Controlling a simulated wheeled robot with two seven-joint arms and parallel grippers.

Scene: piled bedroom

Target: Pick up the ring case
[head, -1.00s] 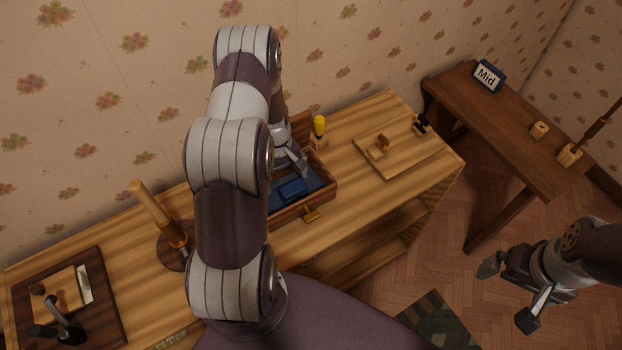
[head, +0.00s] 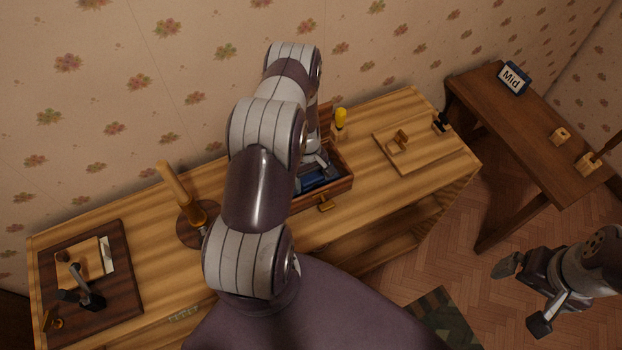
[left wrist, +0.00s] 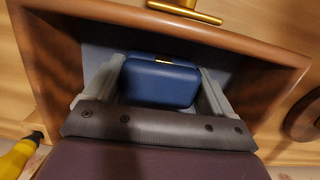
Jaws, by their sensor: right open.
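The ring case is a small dark blue box with rounded edges and a gold clasp; in the left wrist view the ring case (left wrist: 160,82) lies in an open wooden box with a grey-blue lining. In the head view only part of the ring case (head: 312,181) shows beneath my left gripper (head: 318,168). In the left wrist view the fingers of my left gripper (left wrist: 160,92) stand on either side of the case, very close to its ends. I cannot tell whether they press on it. My right gripper (head: 524,294) is open and empty over the floor at the right.
The open wooden box (head: 338,187) stands on the wooden bench. A yellow-handled tool (head: 341,119) is behind it. A wooden board (head: 425,149) lies to its right, a candlestick-like post (head: 178,187) to its left. A dark side table (head: 530,130) with a "Mid" sign (head: 514,78) stands at right.

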